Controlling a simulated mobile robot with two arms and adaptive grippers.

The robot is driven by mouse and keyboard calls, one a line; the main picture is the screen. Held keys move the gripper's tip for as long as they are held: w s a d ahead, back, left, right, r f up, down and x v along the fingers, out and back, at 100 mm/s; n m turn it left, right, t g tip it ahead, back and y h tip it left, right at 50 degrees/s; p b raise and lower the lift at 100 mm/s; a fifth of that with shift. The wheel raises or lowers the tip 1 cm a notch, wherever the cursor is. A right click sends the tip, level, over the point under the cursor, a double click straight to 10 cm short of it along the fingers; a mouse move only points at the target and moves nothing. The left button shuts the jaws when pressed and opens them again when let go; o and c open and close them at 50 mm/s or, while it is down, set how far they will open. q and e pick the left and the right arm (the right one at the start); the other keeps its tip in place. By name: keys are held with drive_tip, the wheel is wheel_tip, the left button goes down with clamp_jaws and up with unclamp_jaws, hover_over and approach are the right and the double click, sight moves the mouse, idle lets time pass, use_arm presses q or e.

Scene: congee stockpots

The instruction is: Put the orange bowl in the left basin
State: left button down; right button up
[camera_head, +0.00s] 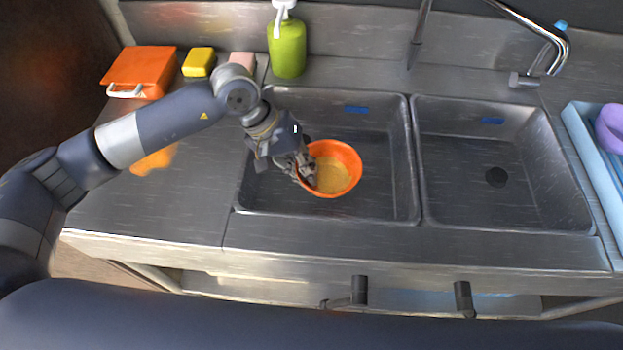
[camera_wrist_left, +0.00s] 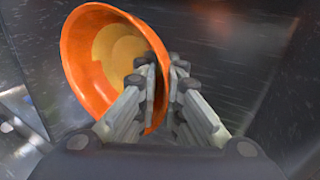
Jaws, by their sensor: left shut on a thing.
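The orange bowl (camera_head: 346,158) has a yellowish inside. In the head view it is over the left basin (camera_head: 390,195), within its outline; I cannot tell whether it touches the basin floor. My left gripper (camera_head: 308,172) is at the bowl's left side, shut on its rim. In the left wrist view the bowl (camera_wrist_left: 78,58) is tilted, and its wall lies between the fingers of the left gripper (camera_wrist_left: 165,90). My right gripper does not show.
The right basin (camera_head: 455,190) is empty, with a dark drain. A green bottle (camera_head: 288,50) stands behind the left basin. An orange box (camera_head: 142,68), a yellow sponge (camera_head: 198,62) and a pink sponge (camera_head: 242,60) are at the back left. A faucet (camera_head: 553,45) rises behind the basins. A blue rack (camera_head: 590,150) holds a purple item (camera_head: 611,128).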

use_arm(q)
drive_tip(key=shift+f, duration=0.9)
wheel_tip(320, 180, down, 4)
drive_tip(key=shift+r+p, duration=0.15)
drive_tip(key=shift+p, duration=0.35)
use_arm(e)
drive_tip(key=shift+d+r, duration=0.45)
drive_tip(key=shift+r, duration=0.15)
use_arm(q)
drive_tip(key=shift+f+b, duration=0.2)
drive_tip(key=shift+b, duration=0.1)
drive_tip(key=c, duration=1.7)
unclamp_jaws()
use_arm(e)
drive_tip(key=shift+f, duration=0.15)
use_arm(q)
drive_tip(key=shift+r, duration=0.15)
